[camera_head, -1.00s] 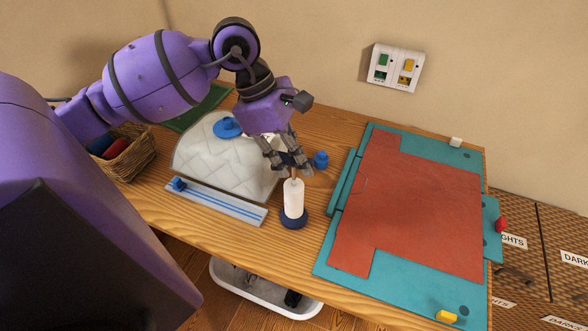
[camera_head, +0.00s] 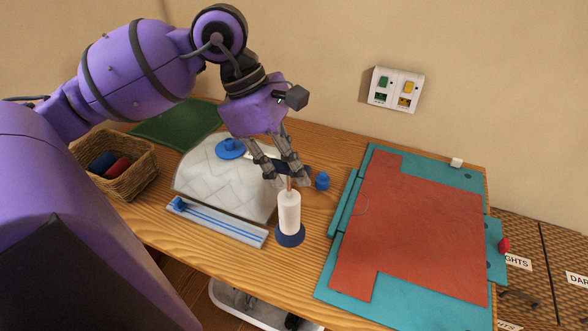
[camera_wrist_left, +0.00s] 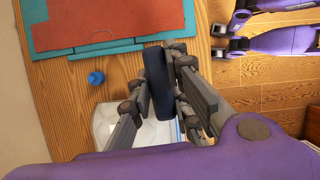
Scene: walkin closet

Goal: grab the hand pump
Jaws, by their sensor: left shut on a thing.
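The hand pump has a white barrel (camera_head: 289,212), a round dark blue base (camera_head: 290,238) and a dark blue handle at the top of a thin rod. It is close to upright at the table's front, between the grey quilted pad and the teal board. My left gripper (camera_head: 284,170) is above the barrel, shut on the pump's handle. In the left wrist view the handle (camera_wrist_left: 159,84) is clamped between the fingers. I cannot tell whether the base touches the wood.
A grey strip with blue lines (camera_head: 218,222) lies just left of the pump. The grey quilted pad (camera_head: 215,189) is behind it, and a small blue knob (camera_head: 322,182) is behind right. The teal board with red panels (camera_head: 405,225) fills the right. A wicker basket (camera_head: 143,172) stands left.

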